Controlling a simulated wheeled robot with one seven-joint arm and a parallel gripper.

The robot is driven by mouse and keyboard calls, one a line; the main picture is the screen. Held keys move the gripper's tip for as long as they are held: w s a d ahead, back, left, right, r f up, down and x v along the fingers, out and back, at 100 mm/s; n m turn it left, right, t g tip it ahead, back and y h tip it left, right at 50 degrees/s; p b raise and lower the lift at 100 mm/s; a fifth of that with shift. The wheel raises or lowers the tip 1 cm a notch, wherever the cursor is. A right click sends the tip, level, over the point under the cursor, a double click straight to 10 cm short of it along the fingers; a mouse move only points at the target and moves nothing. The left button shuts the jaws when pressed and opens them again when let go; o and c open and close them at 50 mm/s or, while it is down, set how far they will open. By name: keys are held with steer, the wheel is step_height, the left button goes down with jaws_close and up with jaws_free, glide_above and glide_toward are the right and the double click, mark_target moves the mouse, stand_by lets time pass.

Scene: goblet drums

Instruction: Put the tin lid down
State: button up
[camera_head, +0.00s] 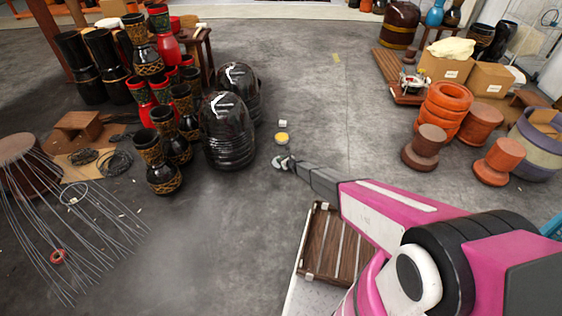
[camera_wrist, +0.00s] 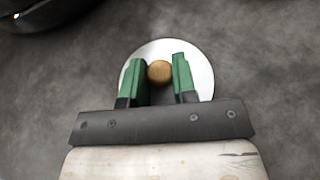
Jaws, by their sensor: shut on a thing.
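The tin lid (camera_wrist: 202,72) is a round white disc with a wooden knob (camera_wrist: 159,71) in its middle, seen from above in the wrist view. The green fingers of my gripper (camera_wrist: 157,62) are on either side of the knob and shut on it. In the head view my gripper (camera_head: 284,162) is small, low over the grey floor, with a pale bit of the lid showing at its tip. I cannot tell whether the lid touches the floor. A small round yellow-topped tin (camera_head: 281,138) stands just beyond my gripper.
A small white block (camera_head: 283,123) lies behind the tin. Two shiny black drums (camera_head: 228,130) stand to the left, beside several goblet drums (camera_head: 163,165). A slatted wooden crate (camera_head: 335,245) lies nearer, below my arm. Orange drums (camera_head: 446,108) stand right. Floor around the gripper is mostly clear.

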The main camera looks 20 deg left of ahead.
steer(key=shift+f, duration=0.15)
steer(key=o, duration=0.9)
steer(key=shift+s+d+r, duration=0.1)
steer(key=shift+r, duration=0.15)
steer(key=v, duration=1.1)
steer(key=shift+s+d+r, duration=0.1)
steer(key=shift+d+r, duration=0.05)
steer(key=shift+d, duration=0.15)
steer(key=s+d+r+n+g, duration=0.1)
steer(key=s+d+r+n, duration=0.3)
steer(key=r, duration=0.5)
steer(key=s+d+r+n+g+h, duration=0.1)
steer(key=s+d+r+n+g, duration=0.2)
steer(key=d+r, duration=0.4)
steer(key=s+d+r+n, duration=0.35)
steer(key=r+n, duration=0.25)
steer(key=r, duration=0.4)
steer(key=s+d+r+n+g+h, duration=0.1)
steer(key=s+d+r+n+h, duration=0.2)
steer(key=s+d+r, duration=0.4)
steer(key=s+d+r+n+g+h, duration=0.1)
steer(key=s+d+r+n+h, duration=0.3)
steer(key=s+d+r, duration=0.4)
steer(key=s+d+r+n+g+h, duration=0.1)
steer(key=s+d+r+n+h, duration=0.2)
steer(key=s+d+r, duration=0.4)
steer(key=d+r+n, duration=0.1)
steer(key=d, duration=0.7)
steer(key=shift+s+h, duration=0.3)
